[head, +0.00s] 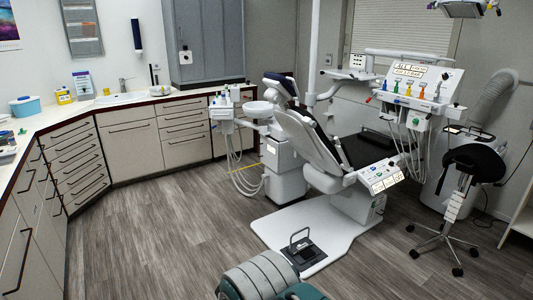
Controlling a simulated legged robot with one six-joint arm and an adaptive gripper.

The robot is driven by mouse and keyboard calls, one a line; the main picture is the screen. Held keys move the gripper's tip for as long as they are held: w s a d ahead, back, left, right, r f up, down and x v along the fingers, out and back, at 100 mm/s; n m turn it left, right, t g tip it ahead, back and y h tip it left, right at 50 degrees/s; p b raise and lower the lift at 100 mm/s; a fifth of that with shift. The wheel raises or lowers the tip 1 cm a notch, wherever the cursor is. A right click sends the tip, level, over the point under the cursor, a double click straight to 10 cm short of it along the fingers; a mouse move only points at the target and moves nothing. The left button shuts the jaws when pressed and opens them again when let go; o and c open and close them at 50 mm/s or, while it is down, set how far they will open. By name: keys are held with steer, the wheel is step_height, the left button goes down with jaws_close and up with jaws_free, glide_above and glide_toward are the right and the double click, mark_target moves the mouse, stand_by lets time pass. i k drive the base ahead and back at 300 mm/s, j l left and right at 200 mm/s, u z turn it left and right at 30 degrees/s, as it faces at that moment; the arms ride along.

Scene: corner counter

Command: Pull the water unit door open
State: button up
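The white boxy unit (284,163) beside the dental chair looks like the water unit. It stands on the floor left of the chair, below a white round bowl (258,109). Its upright front panel looks flush, and I see no open gap. The door's edge and handle are too small to make out. Hanging white hoses (243,178) and a thin yellow line (247,167) lie at its left side. My gripper is not in view, so its state and its place relative to the unit do not show.
The dental chair (312,140) has a wide white base plate (318,235) with a black foot control (302,250) at its front. A black stool (473,165) stands right. Drawer cabinets (135,150) line the left corner. Wooden floor (165,230) between cabinets and chair is clear.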

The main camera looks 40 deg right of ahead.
mark_target(269, 148)
steer(key=i+l+z, duration=0.15)
steer(key=i, duration=0.4)
steer(key=i+z, duration=0.1)
steer(key=i, duration=0.5)
steer(key=i+z, duration=0.15)
steer(key=i, duration=0.4)
steer(key=i+j+z, duration=0.1)
steer(key=i, duration=0.45)
steer(key=i+j+z, duration=0.15)
steer(key=i, duration=0.45)
steer(key=i+j+z, duration=0.1)
steer(key=i, duration=0.45)
steer(key=i+j+z, duration=0.15)
steer(key=i+z, duration=0.25)
steer(key=i+j+z, duration=0.55)
steer(key=z, duration=0.2)
steer(key=i+j+z, duration=0.2)
steer(key=j+z, duration=0.15)
steer(key=i+j+z, duration=0.15)
steer(key=j, duration=0.2)
steer(key=j+z, duration=0.15)
steer(key=j, duration=0.15)
steer(key=i+j+z, duration=0.15)
steer(key=j, duration=0.25)
